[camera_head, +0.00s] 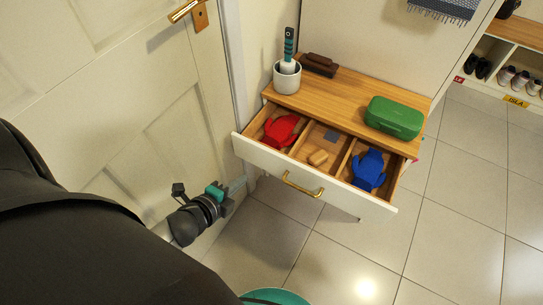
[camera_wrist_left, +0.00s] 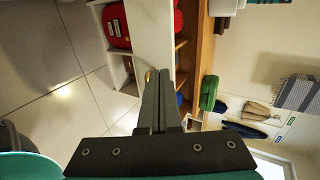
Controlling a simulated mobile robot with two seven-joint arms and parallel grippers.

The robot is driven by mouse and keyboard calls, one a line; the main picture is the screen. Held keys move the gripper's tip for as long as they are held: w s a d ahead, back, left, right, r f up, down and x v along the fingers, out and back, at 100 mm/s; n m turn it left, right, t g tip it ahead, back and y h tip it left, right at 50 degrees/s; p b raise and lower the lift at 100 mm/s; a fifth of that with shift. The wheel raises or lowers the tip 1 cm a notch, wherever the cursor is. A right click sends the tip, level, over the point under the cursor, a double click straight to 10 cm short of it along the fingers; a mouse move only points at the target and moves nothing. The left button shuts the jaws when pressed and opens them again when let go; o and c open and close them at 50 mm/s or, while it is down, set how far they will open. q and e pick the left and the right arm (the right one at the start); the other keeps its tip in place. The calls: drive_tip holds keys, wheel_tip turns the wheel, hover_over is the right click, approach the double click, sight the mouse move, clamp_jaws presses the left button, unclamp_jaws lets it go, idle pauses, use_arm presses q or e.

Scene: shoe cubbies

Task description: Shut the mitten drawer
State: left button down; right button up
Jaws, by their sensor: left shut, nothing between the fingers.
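The mitten drawer (camera_head: 345,190) is pulled out from a white cabinet with a wooden top. It has a white front and a brass handle (camera_head: 303,185). A red mitten pair (camera_head: 281,131) lies in its left compartment, small items in the middle one and a blue mitten pair (camera_head: 369,168) in the right one. My left gripper (camera_head: 242,183) is shut and empty, near the left end of the drawer front and apart from the handle. In the left wrist view its closed fingers (camera_wrist_left: 158,90) partly cover the drawer front (camera_wrist_left: 150,35). My right gripper is not in view.
On the cabinet top (camera_head: 345,92) are a grey pot (camera_head: 287,80) with a brush, a dark brush (camera_head: 319,64) and a green case (camera_head: 394,117). A white door (camera_head: 120,90) stands close on the left. Tiled floor (camera_head: 440,210) is clear at the right.

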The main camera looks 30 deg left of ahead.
use_arm(q)
drive_tip(key=b, duration=0.5)
approach(270, 154)
drive_tip(key=shift+w+f, duration=0.8)
drive_tip(key=shift+f, duration=0.95)
drive_tip(key=shift+w+d+b, duration=0.1)
drive_tip(key=shift+w+b, duration=0.3)
drive_tip(key=shift+w, duration=1.55)
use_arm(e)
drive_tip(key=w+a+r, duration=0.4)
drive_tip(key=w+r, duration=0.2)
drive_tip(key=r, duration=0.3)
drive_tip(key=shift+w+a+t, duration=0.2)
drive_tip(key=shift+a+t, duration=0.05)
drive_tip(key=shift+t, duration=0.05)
